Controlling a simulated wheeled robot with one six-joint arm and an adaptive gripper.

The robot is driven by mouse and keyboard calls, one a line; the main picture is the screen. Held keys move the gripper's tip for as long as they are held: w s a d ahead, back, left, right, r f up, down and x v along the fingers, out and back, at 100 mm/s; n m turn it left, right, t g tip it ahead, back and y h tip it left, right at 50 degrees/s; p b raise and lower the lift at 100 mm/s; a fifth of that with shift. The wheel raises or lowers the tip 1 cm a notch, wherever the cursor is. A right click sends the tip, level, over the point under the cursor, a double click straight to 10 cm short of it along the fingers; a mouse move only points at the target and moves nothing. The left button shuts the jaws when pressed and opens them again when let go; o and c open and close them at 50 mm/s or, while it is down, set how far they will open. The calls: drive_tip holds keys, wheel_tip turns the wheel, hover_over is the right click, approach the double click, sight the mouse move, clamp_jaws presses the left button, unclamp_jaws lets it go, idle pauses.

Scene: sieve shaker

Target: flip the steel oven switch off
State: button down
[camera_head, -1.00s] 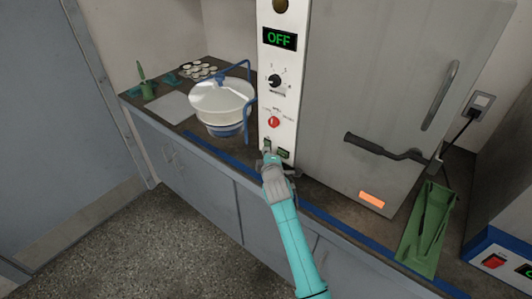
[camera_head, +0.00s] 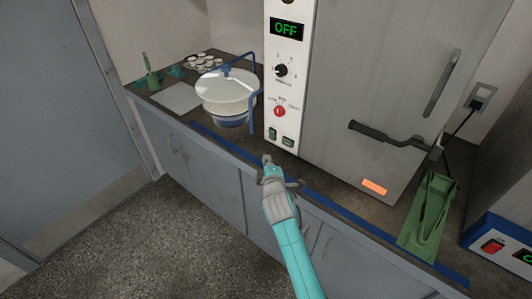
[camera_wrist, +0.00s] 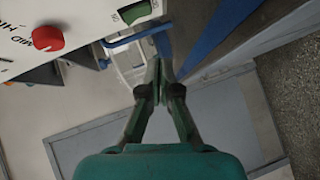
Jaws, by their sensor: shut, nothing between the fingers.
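The steel oven (camera_head: 385,80) stands on the counter, its door closed. Its white control panel (camera_head: 277,90) has a display (camera_head: 287,29) reading OFF in green, a black dial (camera_head: 281,71) and a red knob (camera_head: 279,111). Two small green switches, a left one (camera_head: 272,133) and a right one (camera_head: 288,141), sit at the panel's bottom. One green switch (camera_wrist: 137,12) shows in the wrist view. My gripper (camera_head: 267,159) is shut and empty, in front of and below the switches, apart from the panel. Which way each switch is tilted is too small to tell.
A white sieve pan (camera_head: 228,92) with a blue frame stands left of the oven. A green stand (camera_head: 429,215) is right of it, near another device with a red switch (camera_head: 492,246). Blue tape (camera_head: 340,213) runs along the counter's front edge. The floor in front is clear.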

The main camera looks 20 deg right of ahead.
drive_tip(key=shift+v, duration=1.25)
drive_tip(key=shift+f, duration=0.25)
drive_tip(key=s+f+m+y, duration=0.1)
drive_tip(key=s+f+m, duration=0.3)
drive_tip(key=s, duration=1.1)
drive_tip(key=s+f+m+y, duration=0.15)
drive_tip(key=s+f, duration=0.55)
drive_tip(key=s, duration=0.8)
drive_tip(key=s+r+m, duration=0.4)
drive_tip(key=s+r, duration=0.1)
drive_tip(key=s, duration=0.7)
drive_tip(key=s+d+r+m, duration=0.1)
drive_tip(key=s+r+m, duration=0.3)
drive_tip(key=s, duration=0.9)
wheel_tip(320, 180, up, 3)
drive_tip(key=shift+s+f, duration=0.2)
